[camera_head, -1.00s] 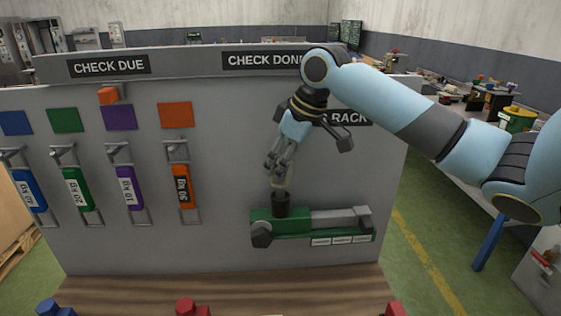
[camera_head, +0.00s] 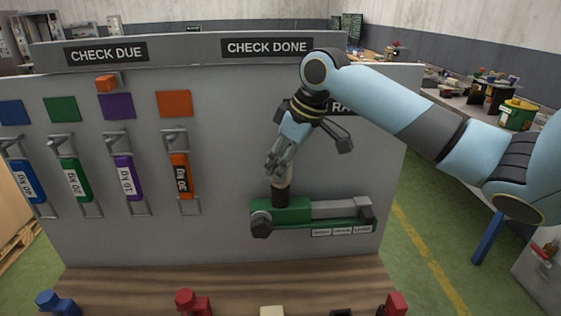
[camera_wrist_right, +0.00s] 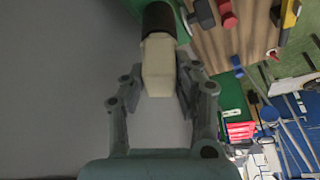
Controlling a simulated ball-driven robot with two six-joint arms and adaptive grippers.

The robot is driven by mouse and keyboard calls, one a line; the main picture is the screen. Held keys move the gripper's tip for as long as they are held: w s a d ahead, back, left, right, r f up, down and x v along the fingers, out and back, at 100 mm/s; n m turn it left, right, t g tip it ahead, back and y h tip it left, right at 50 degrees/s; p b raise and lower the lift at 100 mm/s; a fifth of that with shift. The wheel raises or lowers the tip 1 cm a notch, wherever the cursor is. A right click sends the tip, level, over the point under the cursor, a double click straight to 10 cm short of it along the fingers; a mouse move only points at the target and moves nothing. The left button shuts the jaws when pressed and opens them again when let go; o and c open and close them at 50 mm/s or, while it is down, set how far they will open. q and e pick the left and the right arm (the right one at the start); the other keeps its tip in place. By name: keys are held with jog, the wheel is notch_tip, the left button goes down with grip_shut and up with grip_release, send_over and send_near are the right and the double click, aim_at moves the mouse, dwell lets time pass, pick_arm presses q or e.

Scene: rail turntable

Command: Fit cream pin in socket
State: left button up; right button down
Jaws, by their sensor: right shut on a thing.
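The cream pin (camera_wrist_right: 158,65) is held between the fingers of my right gripper (camera_wrist_right: 160,88) in the right wrist view. The gripper also shows in the head view (camera_head: 277,174), shut on the pin. The pin's far end meets the mouth of the dark round socket (camera_wrist_right: 158,18). In the head view the socket (camera_head: 280,195) stands up from the green fixture (camera_head: 290,212) on the grey panel, right below the fingers. How deep the pin sits in the socket cannot be told. My left gripper is not in view.
Coloured weights, including an orange one (camera_head: 181,177), hang on the panel's left half. A grey bar (camera_head: 340,209) lies right of the socket. A wooden ledge (camera_head: 230,285) runs below with blue, red and cream pieces along its front edge.

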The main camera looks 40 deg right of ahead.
jog(key=shift+f, duration=0.25)
jog(key=c, duration=0.9)
grip_release()
jog(key=shift+v, duration=5.95)
